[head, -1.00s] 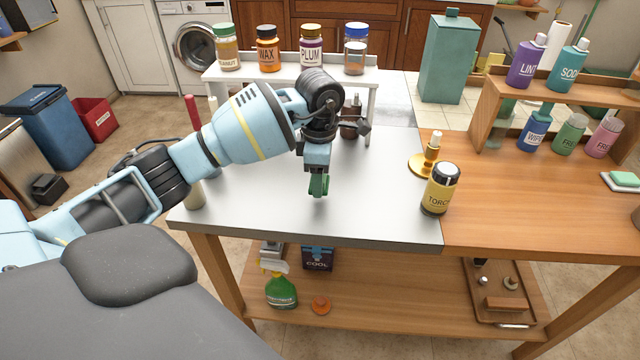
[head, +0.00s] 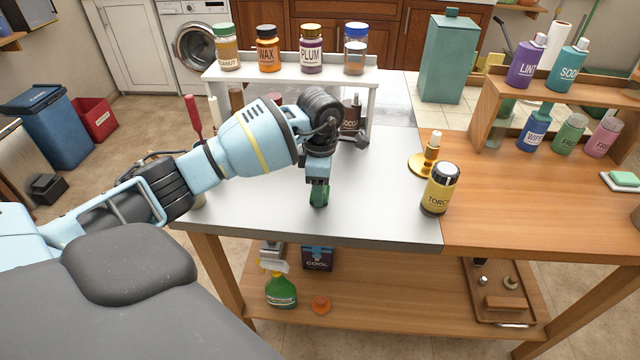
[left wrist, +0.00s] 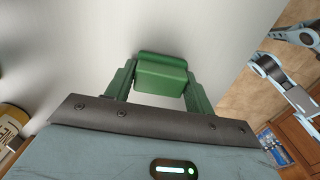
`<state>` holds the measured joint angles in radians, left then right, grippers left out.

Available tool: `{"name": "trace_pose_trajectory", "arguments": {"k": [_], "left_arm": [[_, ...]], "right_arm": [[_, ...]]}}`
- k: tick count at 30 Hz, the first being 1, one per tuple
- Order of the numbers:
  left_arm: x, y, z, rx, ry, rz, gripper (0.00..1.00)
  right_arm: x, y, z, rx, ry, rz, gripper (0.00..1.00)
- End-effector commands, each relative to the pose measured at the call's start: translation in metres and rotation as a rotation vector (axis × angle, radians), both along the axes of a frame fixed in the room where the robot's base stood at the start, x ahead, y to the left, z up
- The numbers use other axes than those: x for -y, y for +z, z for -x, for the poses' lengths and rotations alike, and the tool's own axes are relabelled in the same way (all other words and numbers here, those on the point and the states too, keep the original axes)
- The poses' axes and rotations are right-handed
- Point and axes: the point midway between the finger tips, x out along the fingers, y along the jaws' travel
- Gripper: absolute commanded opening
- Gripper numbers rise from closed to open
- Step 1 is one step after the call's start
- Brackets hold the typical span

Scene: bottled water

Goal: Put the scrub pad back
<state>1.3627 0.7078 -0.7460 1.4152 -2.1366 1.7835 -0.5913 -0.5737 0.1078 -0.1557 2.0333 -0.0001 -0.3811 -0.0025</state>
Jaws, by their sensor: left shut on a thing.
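My left gripper (head: 319,196) is shut on a green block, which looks like the scrub pad (left wrist: 161,78), over the front part of the grey worktop (head: 270,215). In the left wrist view the block sits between the two green fingers (left wrist: 160,92), with a thin ridge along its far edge. In the head view the fingers mostly hide it. I cannot tell whether it touches the worktop. My right gripper is not in view.
A yellow TORC jar (head: 439,190) and a brass stand (head: 424,165) are to the right. A white shelf with jars (head: 290,75) is behind. A lighter green block (head: 625,178) lies on a white dish at the far right.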

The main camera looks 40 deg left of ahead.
Motion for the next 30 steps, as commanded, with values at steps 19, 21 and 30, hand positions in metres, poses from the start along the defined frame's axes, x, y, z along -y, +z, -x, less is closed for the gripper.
{"name": "trace_pose_trajectory", "arguments": {"k": [19,21,30], "left_arm": [[0.0,0.012,-0.001,0.002,0.001,0.0,0.75],[0.0,0.023,-0.001,0.004,0.0,0.0,0.75],[0.0,0.083,-0.001,0.004,0.0,0.001,0.75]], "right_arm": [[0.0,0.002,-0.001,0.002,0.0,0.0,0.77],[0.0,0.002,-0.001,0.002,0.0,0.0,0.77],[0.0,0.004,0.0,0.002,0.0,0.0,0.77]]}}
